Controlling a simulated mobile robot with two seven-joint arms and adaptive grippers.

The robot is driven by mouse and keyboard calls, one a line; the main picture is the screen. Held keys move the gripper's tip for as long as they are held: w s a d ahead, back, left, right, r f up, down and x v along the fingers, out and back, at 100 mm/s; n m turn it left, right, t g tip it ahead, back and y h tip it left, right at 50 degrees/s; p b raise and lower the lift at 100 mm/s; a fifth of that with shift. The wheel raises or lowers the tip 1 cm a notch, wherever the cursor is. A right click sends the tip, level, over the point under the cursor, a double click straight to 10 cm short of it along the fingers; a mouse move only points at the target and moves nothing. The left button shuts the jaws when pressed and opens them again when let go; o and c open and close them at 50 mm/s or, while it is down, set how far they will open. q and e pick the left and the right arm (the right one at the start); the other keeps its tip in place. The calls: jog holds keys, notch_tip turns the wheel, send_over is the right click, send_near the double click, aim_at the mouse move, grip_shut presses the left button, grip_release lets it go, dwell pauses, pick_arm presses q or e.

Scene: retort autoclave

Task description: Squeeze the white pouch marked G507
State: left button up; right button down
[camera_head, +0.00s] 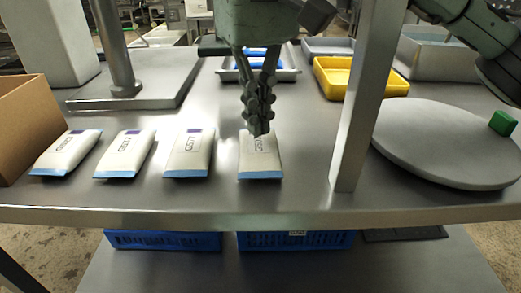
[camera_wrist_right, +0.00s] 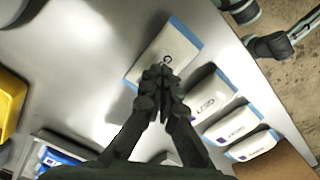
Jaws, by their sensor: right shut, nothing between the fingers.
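Several white pouches with blue ends lie in a row on the steel table. The one at the right end (camera_head: 261,160) is under my right gripper (camera_head: 258,128); its printed mark is partly covered by the fingertips and appears to start with G50. The right gripper points down, fingers shut and empty, at the pouch's upper middle; I cannot tell whether the tips touch it. In the wrist view this pouch (camera_wrist_right: 181,45) is ahead of the shut fingertips (camera_wrist_right: 163,78). The others are a pouch marked G577 (camera_head: 189,152), a middle-left pouch (camera_head: 125,154) and a far-left pouch (camera_head: 66,153). My left gripper is not in view.
A cardboard box (camera_head: 25,125) stands at the left edge. A steel post (camera_head: 360,100) rises right of the pouches, beside a round grey plate (camera_head: 440,140) with a green block (camera_head: 502,123). A yellow tray (camera_head: 335,84) and a grey tray (camera_head: 285,76) sit behind.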

jog(key=shift+f+b, duration=0.75)
jog(key=shift+f, duration=0.25)
jog(key=shift+s+f, duration=0.15)
jog(key=shift+f, duration=0.2)
dwell(1.1)
jog(key=shift+r+p, duration=1.75)
jog(key=shift+r, duration=1.1)
notch_tip(320, 180, up, 3)
jog(key=shift+f+p, duration=0.1)
jog(key=shift+p, duration=1)
